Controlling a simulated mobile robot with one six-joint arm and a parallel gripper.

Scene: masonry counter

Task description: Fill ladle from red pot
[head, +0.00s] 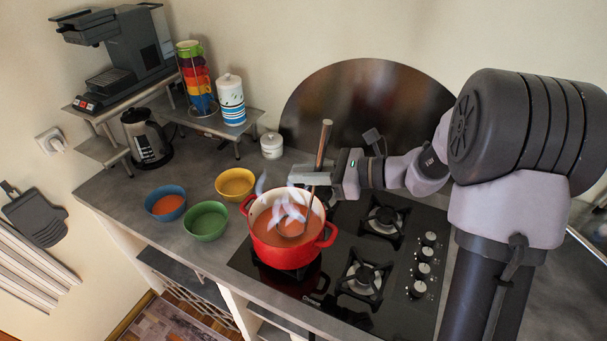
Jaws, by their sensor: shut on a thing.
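My gripper (316,178) is at the pot's upper right, above the rim, shut on the handle of the ladle (324,142). The ladle is nearly upright, tilted a little, with its wooden upper end above my gripper. Its lower end reaches down into the pot, and a round bowl shape shows at the soup's surface. Steam partly covers it, so how full it is cannot be told.
Left of the pot stand a blue bowl (165,203) with orange-red content, a green bowl (206,221) and a yellow bowl (235,184). A white lidded jar (272,145) is behind. A round dark panel (367,105) leans on the wall. Free burners (362,279) lie right of the pot.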

